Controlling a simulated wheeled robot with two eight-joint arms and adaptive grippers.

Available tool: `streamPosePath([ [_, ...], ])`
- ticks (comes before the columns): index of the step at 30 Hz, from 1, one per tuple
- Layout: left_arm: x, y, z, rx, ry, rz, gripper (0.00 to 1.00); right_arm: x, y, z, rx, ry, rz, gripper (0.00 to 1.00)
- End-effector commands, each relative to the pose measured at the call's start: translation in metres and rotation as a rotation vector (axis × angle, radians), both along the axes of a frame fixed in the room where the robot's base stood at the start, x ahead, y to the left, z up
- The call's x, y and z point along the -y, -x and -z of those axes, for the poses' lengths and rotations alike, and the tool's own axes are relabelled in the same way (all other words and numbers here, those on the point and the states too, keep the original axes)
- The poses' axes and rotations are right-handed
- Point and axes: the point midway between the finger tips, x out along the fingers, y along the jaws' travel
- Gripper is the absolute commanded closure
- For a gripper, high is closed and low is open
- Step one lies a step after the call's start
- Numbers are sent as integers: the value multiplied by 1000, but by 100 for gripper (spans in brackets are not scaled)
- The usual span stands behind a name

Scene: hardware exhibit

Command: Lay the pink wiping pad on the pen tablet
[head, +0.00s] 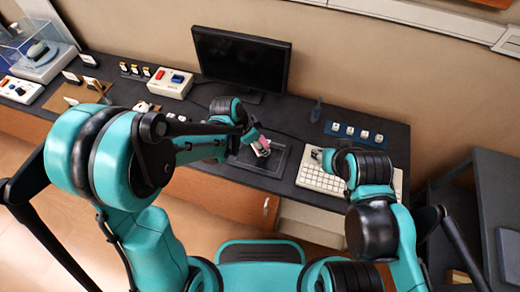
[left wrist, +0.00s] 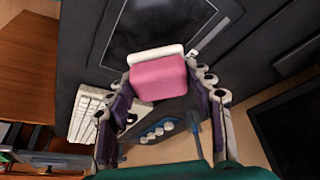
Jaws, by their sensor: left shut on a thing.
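The pink wiping pad (head: 261,148) has a white edge and is held in my left gripper (head: 257,143). In the left wrist view the pad (left wrist: 158,78) sits between the two fingers, which press on its sides. The dark pen tablet (head: 273,168) lies on the desk below the pad, and the pad appears over its far part. The left wrist view shows the tablet (left wrist: 135,30) just beyond the pad's white edge. Whether the pad touches it I cannot tell. My right gripper (head: 321,157) is over the keyboard's far left corner; its fingers are too small to read.
A white keyboard (head: 318,180) lies right of the tablet. A monitor (head: 240,60) stands behind. A blue strip with white knobs (head: 354,132) and a blue upright tool (head: 316,110) are at the back. A white switch box (head: 170,83) stands to the left.

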Motion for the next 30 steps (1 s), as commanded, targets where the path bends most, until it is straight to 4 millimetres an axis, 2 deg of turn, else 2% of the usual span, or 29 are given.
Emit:
streamPosePath([
  [8, 0, 0, 39, 0, 0, 0, 69, 0, 0, 19, 0, 0, 0, 60],
  [20, 0, 0, 43, 0, 0, 0, 69, 0, 0, 23, 0, 0, 0, 60],
  [21, 0, 0, 42, 0, 0, 0, 37, 0, 0, 21, 0, 0, 0, 60],
  [22, 0, 0, 41, 0, 0, 0, 29, 0, 0, 21, 0, 0, 0, 60],
  [23, 0, 0, 41, 0, 0, 0, 27, 0, 0, 21, 0, 0, 0, 60],
  [30, 0, 0, 41, 1, 0, 0, 27, 0, 0, 21, 0, 0, 0, 60],
])
